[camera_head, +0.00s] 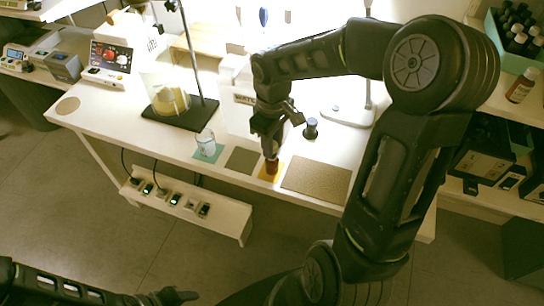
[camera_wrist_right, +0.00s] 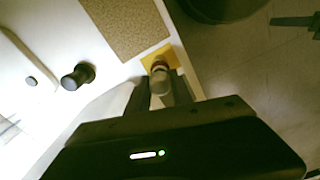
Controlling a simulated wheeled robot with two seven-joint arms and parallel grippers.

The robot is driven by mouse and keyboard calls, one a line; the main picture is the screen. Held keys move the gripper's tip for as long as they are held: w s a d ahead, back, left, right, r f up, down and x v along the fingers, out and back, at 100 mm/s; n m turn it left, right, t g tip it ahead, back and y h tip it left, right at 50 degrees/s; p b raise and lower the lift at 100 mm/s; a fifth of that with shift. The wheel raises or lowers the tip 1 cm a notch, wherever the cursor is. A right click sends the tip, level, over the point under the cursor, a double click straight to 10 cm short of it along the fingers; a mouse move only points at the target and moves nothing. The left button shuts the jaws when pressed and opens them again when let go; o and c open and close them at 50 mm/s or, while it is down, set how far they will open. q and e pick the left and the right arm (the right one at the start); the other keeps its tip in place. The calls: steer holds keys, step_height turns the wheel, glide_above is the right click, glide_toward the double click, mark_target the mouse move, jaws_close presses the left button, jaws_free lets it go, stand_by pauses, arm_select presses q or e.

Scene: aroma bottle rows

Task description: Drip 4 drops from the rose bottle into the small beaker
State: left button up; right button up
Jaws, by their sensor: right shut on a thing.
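A small red-brown bottle (camera_head: 271,168) stands upright at a yellow mat (camera_head: 265,176) near the table's front edge. Its label cannot be read, so I cannot confirm it is the rose bottle. My right gripper (camera_head: 270,152) points down and is shut on its top. The right wrist view shows the bottle (camera_wrist_right: 160,79) between the two fingers, over the yellow mat (camera_wrist_right: 149,60). The small clear beaker (camera_head: 206,141) stands on a green mat to the left, apart from the gripper. My left gripper (camera_head: 176,296) is low at the bottom edge, its opening unclear.
A dark capped object (camera_head: 311,128) stands right of the gripper, also in the wrist view (camera_wrist_right: 77,76). A brown speckled mat (camera_head: 316,181) lies right of the yellow one, a grey-brown mat (camera_head: 241,160) left. A stand with a dark base (camera_head: 181,115) is behind the beaker.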

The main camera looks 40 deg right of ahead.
stand_by(0.3)
step_height(320, 180, up, 9)
steer(key=p, duration=0.7)
steer(key=shift+f, duration=0.1)
steer(key=shift+w+f, duration=0.1)
